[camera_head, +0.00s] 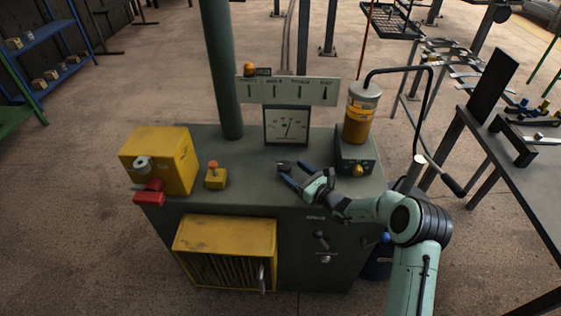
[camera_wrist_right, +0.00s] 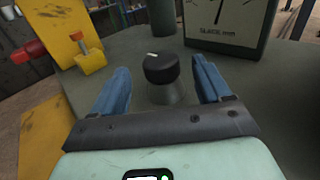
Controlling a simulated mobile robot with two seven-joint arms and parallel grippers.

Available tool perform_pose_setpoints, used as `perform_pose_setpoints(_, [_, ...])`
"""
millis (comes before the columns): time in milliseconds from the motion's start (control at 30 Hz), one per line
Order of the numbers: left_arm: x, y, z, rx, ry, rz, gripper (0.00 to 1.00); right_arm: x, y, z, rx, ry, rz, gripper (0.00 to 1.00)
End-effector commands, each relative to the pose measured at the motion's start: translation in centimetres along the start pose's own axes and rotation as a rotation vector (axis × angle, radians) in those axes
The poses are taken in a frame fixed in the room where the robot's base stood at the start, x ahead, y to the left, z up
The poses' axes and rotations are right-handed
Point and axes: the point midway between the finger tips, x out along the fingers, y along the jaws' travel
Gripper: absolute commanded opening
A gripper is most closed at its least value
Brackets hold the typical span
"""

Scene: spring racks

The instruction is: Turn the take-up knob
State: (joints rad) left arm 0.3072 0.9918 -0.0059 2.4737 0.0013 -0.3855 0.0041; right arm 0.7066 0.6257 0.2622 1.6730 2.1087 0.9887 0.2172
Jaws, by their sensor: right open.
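The take-up knob (camera_wrist_right: 161,68) is a black round knob with a white mark, on a grey conical base on the bench top. In the head view the knob (camera_head: 284,167) shows just beyond the fingertips. My right gripper (camera_head: 293,173) is open, with its blue fingers apart. In the right wrist view the fingers of the gripper (camera_wrist_right: 162,85) stand left and right of the knob, with a gap on each side. I cannot tell whether the fingertips reach fully past it. My left gripper is not in view.
A dial gauge (camera_head: 286,126) marked "SLACK mm" stands behind the knob. A yellow box (camera_head: 170,160) with a red handle and a small yellow block with an orange knob (camera_head: 215,177) are at left. An amber cylinder (camera_head: 360,115) is at right. A green post (camera_head: 221,70) rises behind.

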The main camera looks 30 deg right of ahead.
Motion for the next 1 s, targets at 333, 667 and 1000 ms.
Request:
perform_pose_setpoints(333, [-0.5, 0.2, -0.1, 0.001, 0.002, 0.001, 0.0, 6.0, 0.1, 0.0, 0.001, -0.001, 0.001, 0.77])
perform_pose_setpoints(667, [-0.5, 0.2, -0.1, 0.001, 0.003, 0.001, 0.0, 7.0, 0.0, 0.0, 0.0, 0.001, 0.0, 0.77])
perform_pose_setpoints(1000, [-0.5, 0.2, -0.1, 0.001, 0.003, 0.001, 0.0, 7.0, 0.0, 0.0, 0.0, 0.0, 0.0, 0.25])
